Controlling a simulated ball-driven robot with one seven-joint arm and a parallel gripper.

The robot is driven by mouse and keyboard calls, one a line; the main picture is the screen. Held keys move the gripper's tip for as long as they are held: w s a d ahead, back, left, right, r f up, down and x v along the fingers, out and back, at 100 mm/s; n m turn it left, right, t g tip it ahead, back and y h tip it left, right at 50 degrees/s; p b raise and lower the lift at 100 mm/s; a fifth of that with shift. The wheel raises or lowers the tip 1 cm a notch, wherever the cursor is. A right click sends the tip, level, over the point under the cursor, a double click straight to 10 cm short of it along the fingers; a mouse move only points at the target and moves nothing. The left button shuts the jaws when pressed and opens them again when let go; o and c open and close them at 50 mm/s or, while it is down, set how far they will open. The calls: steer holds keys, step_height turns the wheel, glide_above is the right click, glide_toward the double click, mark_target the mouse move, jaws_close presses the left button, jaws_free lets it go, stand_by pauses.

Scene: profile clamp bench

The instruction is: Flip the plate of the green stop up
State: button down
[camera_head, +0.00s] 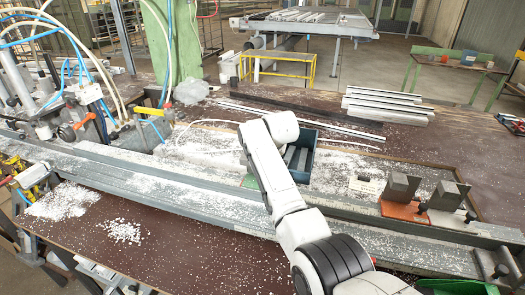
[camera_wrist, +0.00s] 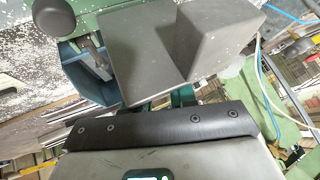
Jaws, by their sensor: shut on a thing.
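In the head view only a green corner of the stop (camera_head: 249,181) shows beside my arm. My gripper (camera_wrist: 168,97) is shut on the green stop, with its dark body bar across the lower wrist view. The grey block hides most of the grip, so I cannot tell exactly which edge is held. The head view hides my fingers behind my arm.
A blue bin (camera_head: 303,170) stands just behind my wrist. An orange stop (camera_head: 403,210) and another grey-block stop (camera_head: 449,195) stand on the rail at right. White chips litter the bench (camera_head: 150,235). Hoses and clamping machinery (camera_head: 85,110) crowd the left. Aluminium profiles (camera_head: 388,105) lie behind.

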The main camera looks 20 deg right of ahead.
steer(key=shift+w+d, duration=0.2)
steer(key=shift+d, duration=0.35)
steer(key=c, duration=1.3)
jaws_free()
steer(key=shift+o, duration=1.3)
steer(key=shift+w+d+f, duration=0.35)
steer(key=shift+w+f, duration=0.05)
steer(key=shift+w, duration=0.05)
steer(key=shift+s+a+r, duration=0.15)
steer(key=shift+a, duration=0.05)
steer(key=shift+r, duration=0.1)
steer(key=s+d+r+p, duration=0.3)
steer(key=r+p, duration=0.5)
steer(key=r, duration=0.3)
steer(key=shift+s+d+r, duration=0.15)
steer(key=shift+r, duration=0.05)
